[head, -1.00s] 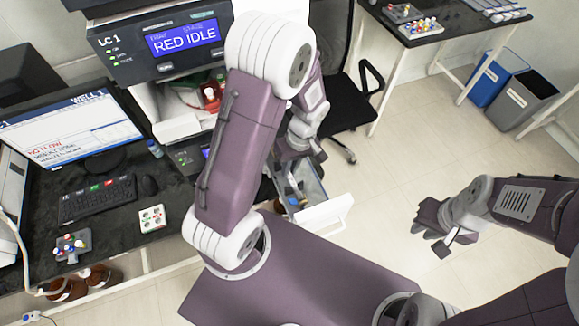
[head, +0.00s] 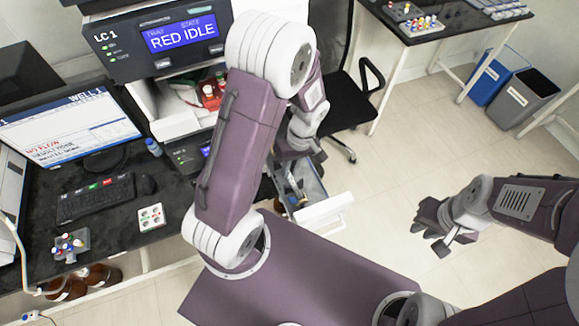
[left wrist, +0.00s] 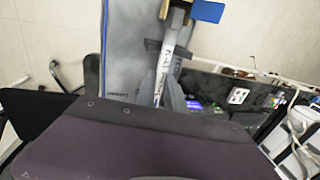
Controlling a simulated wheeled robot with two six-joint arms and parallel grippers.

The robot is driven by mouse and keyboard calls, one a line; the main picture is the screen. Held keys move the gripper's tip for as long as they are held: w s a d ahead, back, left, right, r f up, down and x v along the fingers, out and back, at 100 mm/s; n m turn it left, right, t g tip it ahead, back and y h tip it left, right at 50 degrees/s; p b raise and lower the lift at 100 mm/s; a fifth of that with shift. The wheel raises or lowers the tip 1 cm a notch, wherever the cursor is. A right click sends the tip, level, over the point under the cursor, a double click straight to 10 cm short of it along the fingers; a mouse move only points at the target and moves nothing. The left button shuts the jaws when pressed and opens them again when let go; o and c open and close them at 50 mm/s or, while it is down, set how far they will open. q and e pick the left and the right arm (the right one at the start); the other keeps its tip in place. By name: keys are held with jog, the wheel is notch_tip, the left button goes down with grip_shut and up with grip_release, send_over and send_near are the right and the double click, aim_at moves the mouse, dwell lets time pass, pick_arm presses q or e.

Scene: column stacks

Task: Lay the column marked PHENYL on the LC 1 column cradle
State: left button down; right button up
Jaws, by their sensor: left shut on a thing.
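The LC 1 instrument (head: 125,62) stands at the back left in the head view, its screen reading RED IDLE. Its cradle I cannot make out. My left gripper (left wrist: 168,60) is shut on a slim pale column (left wrist: 170,68) in the left wrist view. Writing runs along the column, too small to read. In the head view the left gripper is mostly hidden by my arm, over or near an open drawer (head: 322,211). My right gripper (head: 432,228) hangs over the floor at the right; its jaw opening is unclear.
Red-capped bottles (head: 211,94) stand in the open bay below the LC 1 screen. A chair (head: 345,95) stands behind the drawer.

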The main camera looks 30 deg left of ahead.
pick_arm(q)
jog(key=shift+f, duration=0.1)
jog(key=c, duration=1.3)
grip_release()
jog(key=shift+c, duration=0.2)
jog(key=b+v, duration=0.1)
jog(key=v, duration=0.8)
